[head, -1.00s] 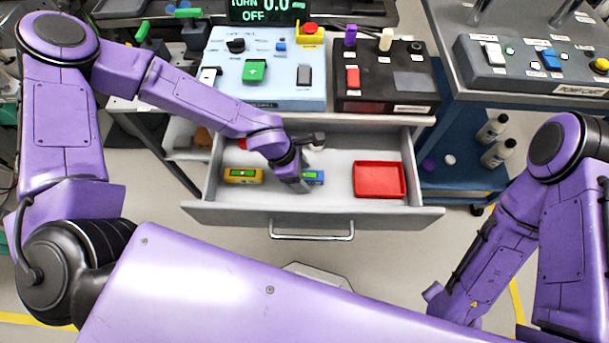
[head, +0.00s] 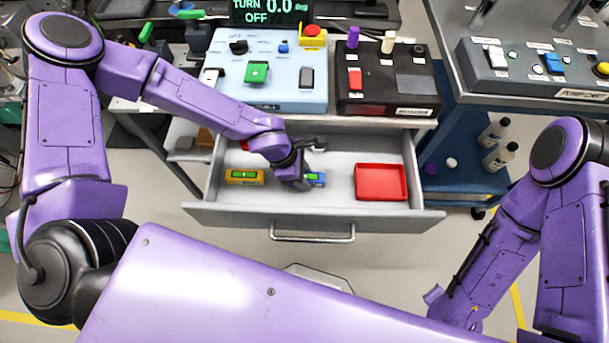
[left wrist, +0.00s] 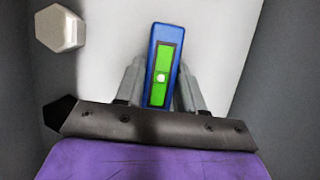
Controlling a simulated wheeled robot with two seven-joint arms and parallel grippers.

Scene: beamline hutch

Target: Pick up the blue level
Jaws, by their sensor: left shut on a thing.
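The blue level (left wrist: 153,66) has a green window strip with a white bubble spot. In the left wrist view it lies between the two grey fingers of my left gripper (left wrist: 160,85), which is shut on it. In the head view the blue level (head: 316,179) shows only in part beside my left gripper (head: 302,186), inside the open drawer (head: 337,165). I cannot tell whether the level touches the drawer floor. My right arm is at the lower right of the head view; its fingertips are not clearly visible.
A yellow level (head: 244,177) lies in the drawer to the left, and a red tray (head: 381,182) to the right. A metal hex piece (left wrist: 60,28) shows in the left wrist view. Control boxes (head: 270,95) stand on the bench above the drawer.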

